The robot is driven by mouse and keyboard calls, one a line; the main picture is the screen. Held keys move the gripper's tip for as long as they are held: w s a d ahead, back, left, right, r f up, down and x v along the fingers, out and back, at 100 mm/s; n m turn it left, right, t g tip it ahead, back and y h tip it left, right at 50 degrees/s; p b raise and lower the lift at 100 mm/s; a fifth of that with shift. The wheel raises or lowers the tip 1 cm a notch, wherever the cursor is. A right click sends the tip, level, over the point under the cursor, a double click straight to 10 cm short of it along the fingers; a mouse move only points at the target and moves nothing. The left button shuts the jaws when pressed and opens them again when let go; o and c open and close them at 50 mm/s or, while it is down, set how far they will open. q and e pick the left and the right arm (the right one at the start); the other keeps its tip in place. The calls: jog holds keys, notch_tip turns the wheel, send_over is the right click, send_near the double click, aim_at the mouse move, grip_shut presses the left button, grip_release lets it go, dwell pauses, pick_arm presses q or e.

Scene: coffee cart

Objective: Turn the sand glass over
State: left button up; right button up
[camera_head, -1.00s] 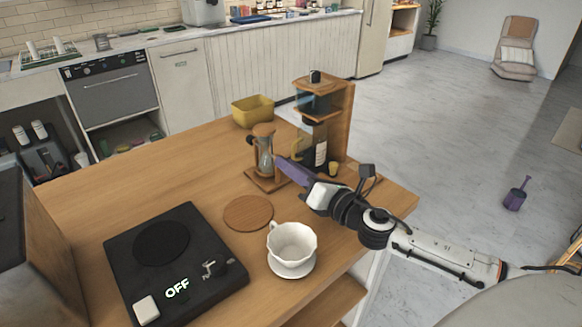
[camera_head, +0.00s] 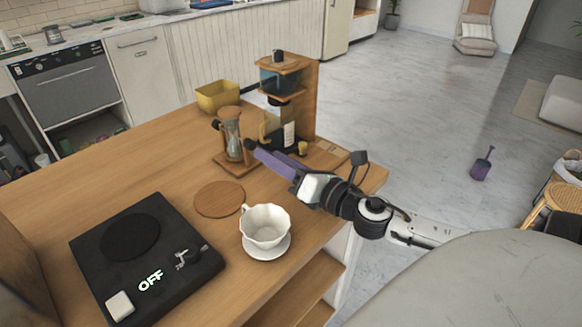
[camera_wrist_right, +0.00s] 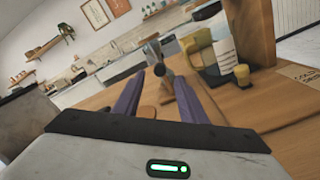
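The sand glass (camera_head: 232,142) stands upright on a wooden base on the table, with a round wooden cap and dark knobs at its sides. It also shows tilted and small in the right wrist view (camera_wrist_right: 153,52). My right gripper (camera_head: 260,153), with purple fingers, is level with the glass and just to its right, its tips close to the near knob. In the wrist view the two fingers (camera_wrist_right: 160,80) stand apart, with the knob about between their tips; I cannot tell whether they touch it. My left gripper is not in view.
A wooden coffee brewer stand (camera_head: 303,95) with a bottle is close behind the gripper. A yellow bin (camera_head: 218,96) stands behind the glass. A white cup (camera_head: 265,225) on a saucer, a round wooden coaster (camera_head: 220,199) and a black scale reading OFF (camera_head: 145,262) are nearer.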

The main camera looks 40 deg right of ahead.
jog(key=shift+s+d+b, duration=0.2)
jog(key=shift+s+b, duration=0.2)
jog(key=shift+s, duration=2.15)
